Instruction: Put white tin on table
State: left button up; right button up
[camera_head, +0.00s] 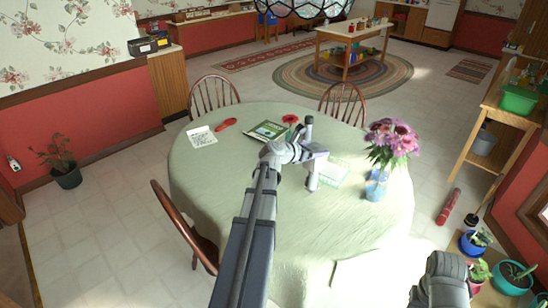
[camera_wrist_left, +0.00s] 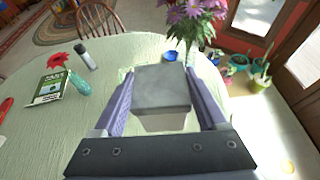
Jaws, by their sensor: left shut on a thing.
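The white tin (camera_wrist_left: 162,92) shows as a pale block with a grey top in the left wrist view. It sits between the two fingers of my left gripper (camera_wrist_left: 160,105), which is shut on it. In the head view my left gripper (camera_head: 313,178) is over the right middle of the round table (camera_head: 225,185), which has a pale green cloth. The tin is not clearly seen there, and I cannot tell whether it touches the cloth. A grey part of my right arm shows at the lower right of the head view; its gripper does not show.
A glass vase (camera_head: 376,184) with pink flowers stands right of my left gripper. A book (camera_head: 265,131), a red flower (camera_head: 290,119), a dark-capped bottle (camera_wrist_left: 87,58), a red object (camera_head: 226,124) and a paper (camera_head: 202,137) are on the table. The near-left cloth is clear.

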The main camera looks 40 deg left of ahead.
pick_arm(q)
notch_tip(320, 180, down, 30)
jog(key=d+b, duration=0.1)
jog(key=b, duration=2.8)
jog(key=shift+w+d+f+n, duration=0.2)
jog(key=shift+w+n, duration=0.1)
jog(key=shift+w, duration=0.1)
jog(key=shift+f+b, duration=0.1)
jog(key=shift+b, duration=0.3)
notch_tip(320, 180, down, 4)
jog(key=b, duration=0.3)
jog(key=shift+r, duration=0.25)
jog(key=shift+f+b, duration=0.2)
jog(key=shift+b, duration=0.2)
jog(key=o, duration=1.6)
jog(key=shift+r, duration=0.1)
jog(key=shift+c, duration=0.2)
